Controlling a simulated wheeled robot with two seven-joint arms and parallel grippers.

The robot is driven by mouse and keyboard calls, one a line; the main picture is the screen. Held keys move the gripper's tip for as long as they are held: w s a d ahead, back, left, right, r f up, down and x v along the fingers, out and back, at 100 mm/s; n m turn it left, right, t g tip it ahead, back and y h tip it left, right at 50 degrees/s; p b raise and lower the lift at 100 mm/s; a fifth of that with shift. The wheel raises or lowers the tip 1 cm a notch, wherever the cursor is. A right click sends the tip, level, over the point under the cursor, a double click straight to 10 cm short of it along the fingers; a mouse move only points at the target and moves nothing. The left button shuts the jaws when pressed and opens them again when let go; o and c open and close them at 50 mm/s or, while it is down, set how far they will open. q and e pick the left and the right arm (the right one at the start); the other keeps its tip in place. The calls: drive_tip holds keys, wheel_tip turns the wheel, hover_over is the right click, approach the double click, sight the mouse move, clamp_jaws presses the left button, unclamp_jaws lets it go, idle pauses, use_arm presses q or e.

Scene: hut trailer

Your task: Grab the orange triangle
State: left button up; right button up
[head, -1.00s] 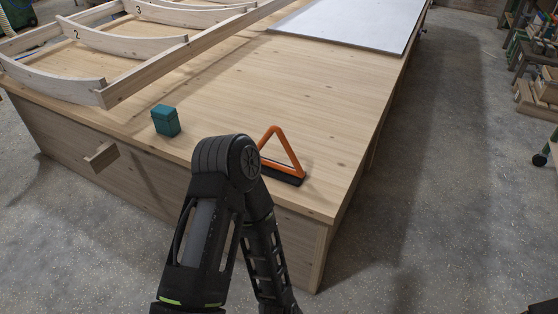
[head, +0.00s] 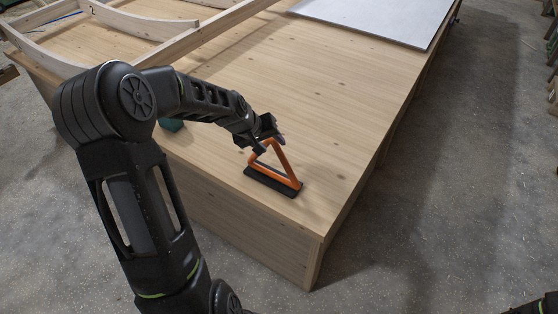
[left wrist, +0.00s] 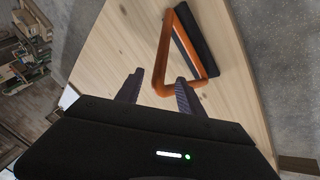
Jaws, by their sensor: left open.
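The orange triangle (head: 288,166) is an upright open frame on a black base (head: 268,182), on the wooden table near its front right corner. My left gripper (head: 262,138) is open at the top of the triangle. In the left wrist view the triangle (left wrist: 164,55) reaches in between the two spread fingers of my left gripper (left wrist: 159,82), with one corner of the frame between them. I cannot tell whether a finger touches it.
A wooden rib frame (head: 195,45) lies at the back left and a white panel (head: 385,18) at the back. The table around the triangle is clear.

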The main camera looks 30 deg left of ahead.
sight(275, 146)
use_arm(q)
drive_tip(key=shift+f, duration=0.1)
drive_tip(key=shift+x, duration=1.25)
drive_tip(key=shift+p, duration=0.3)
drive_tip(key=shift+w+d+f, duration=0.1)
drive_tip(key=shift+w+f, duration=0.05)
drive_tip(key=p+x, duration=0.2)
drive_tip(key=x, duration=0.2)
drive_tip(key=shift+w+d+f, duration=0.1)
drive_tip(key=shift+w+f, duration=0.15)
drive_tip(key=shift+f, duration=0.1)
